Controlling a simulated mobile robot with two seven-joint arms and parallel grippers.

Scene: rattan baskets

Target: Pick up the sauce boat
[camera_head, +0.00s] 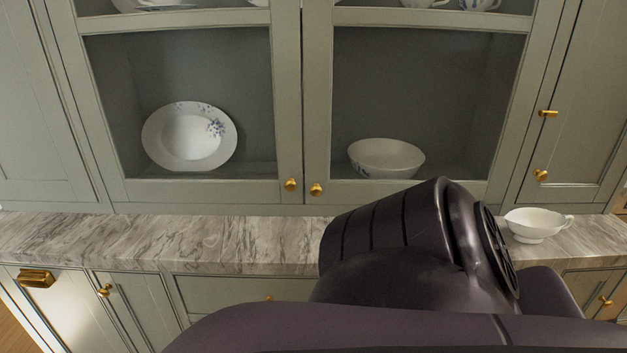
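A white sauce boat (534,224) stands upright on the marble counter at the right, with its handle pointing right. One of my dark arms fills the lower middle and right of the head view. Its large joint is just left of the sauce boat in the picture and hides part of the counter. I cannot tell how far apart the arm and the sauce boat are. Neither of my grippers shows in this view.
The marble counter (130,239) is bare on the left. Behind it is a green-grey cabinet holding a patterned plate (190,137) and a white bowl (386,158). Drawers and doors with brass knobs (105,290) lie below the counter edge.

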